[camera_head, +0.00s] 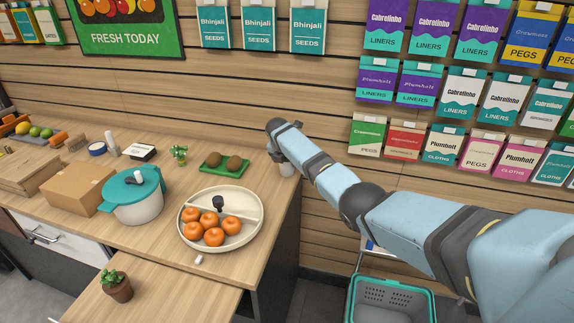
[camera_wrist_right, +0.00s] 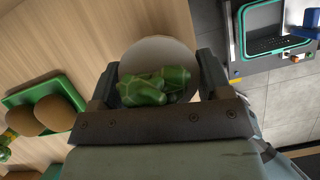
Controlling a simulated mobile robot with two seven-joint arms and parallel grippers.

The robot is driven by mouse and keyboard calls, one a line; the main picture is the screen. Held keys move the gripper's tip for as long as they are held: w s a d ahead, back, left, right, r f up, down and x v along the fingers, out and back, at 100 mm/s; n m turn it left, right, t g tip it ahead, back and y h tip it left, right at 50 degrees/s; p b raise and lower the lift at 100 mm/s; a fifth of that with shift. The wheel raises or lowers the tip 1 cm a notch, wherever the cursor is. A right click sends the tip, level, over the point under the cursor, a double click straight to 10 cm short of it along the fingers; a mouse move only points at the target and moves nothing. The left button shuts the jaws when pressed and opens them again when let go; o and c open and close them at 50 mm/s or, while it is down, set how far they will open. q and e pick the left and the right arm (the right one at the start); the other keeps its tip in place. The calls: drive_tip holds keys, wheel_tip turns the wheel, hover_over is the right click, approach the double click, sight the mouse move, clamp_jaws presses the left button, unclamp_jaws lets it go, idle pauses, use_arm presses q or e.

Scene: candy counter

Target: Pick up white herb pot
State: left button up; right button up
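The white herb pot (camera_wrist_right: 157,50) shows in the right wrist view as a pale round pot with green fleshy leaves. My right gripper (camera_wrist_right: 158,78) has one dark finger on each side of it, close to its rim. I cannot tell whether the fingers press on the pot. In the head view, a small part of the white pot (camera_head: 287,169) shows at the counter's right edge, beside my right gripper (camera_head: 274,152) and partly hidden by my arm. My left gripper is not in view.
A green tray (camera_head: 210,168) with two brown fruits lies left of the pot. A round plate (camera_head: 252,239) with oranges, a teal-lidded pot (camera_head: 134,189) and a small green plant (camera_head: 180,153) share the counter. A teal-rimmed basket (camera_head: 390,288) stands low beyond the counter edge.

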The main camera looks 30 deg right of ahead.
drive_tip(key=shift+c, duration=1.2)
